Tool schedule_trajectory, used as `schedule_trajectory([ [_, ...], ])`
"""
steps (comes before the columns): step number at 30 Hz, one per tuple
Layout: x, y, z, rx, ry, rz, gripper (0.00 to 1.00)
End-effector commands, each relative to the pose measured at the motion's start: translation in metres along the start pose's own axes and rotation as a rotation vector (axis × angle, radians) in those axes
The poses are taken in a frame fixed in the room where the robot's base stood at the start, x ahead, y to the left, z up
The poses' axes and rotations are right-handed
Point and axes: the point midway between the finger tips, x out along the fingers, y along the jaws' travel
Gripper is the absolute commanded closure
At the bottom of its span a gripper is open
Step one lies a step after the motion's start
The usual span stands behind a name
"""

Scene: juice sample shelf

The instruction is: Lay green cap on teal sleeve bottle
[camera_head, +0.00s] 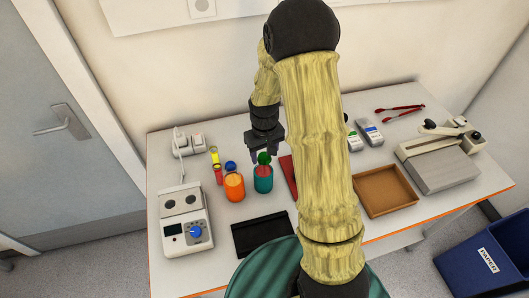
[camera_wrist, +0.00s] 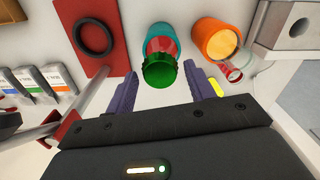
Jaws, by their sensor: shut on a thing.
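The green cap (camera_head: 264,158) is between the fingertips of my gripper (camera_head: 266,153), which is shut on it. The teal sleeve bottle (camera_head: 263,182) stands upright and open on the table, with red content showing at its mouth. In the head view the cap appears just over the far side of the mouth. In the wrist view the cap (camera_wrist: 160,72) overlaps the near end of the teal bottle (camera_wrist: 158,34); I cannot tell whether they touch.
An orange bottle (camera_head: 234,187) stands just left of the teal one, with a blue cap (camera_head: 230,166) behind it. A black tray (camera_head: 262,235) lies in front; a brown tray (camera_head: 386,190) is right.

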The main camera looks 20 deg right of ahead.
Motion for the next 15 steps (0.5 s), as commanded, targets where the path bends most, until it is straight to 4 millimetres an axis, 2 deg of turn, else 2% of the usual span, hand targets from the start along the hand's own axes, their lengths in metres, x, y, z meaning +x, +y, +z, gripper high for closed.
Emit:
schedule_trajectory([
  [15,0.0091,0.0013,0.0002,0.003,0.0,0.0,0.68],
])
